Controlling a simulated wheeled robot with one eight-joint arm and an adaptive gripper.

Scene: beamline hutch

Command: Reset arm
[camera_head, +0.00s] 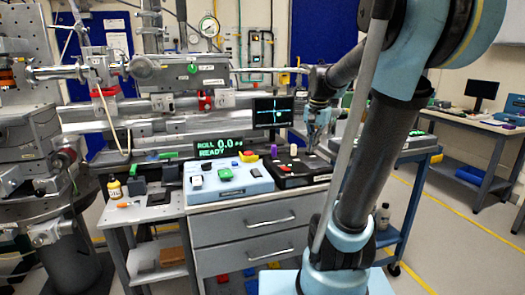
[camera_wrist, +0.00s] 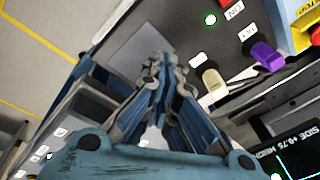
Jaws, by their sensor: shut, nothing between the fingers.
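My gripper (camera_head: 312,140) hangs over the right part of the control bench in the head view, at the end of my light blue and dark arm. In the wrist view my gripper (camera_wrist: 160,62) points away from the camera, with its fingers drawn together and nothing between them. Below it is a black control panel (camera_head: 299,168) with small knobs; it also shows in the wrist view (camera_wrist: 198,30). A purple knob (camera_wrist: 267,55) and a cream knob (camera_wrist: 214,82) stand to the right of the fingers. I cannot tell how high the fingertips are above the panel.
A light blue box (camera_head: 230,184) with buttons sits left of the black panel. Behind are a display reading READY (camera_head: 218,147) and a small monitor (camera_head: 273,112). Beamline pipework (camera_head: 180,72) fills the back left. A blue cart (camera_head: 412,158) stands right; yellow-lined floor (camera_head: 440,225) is open there.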

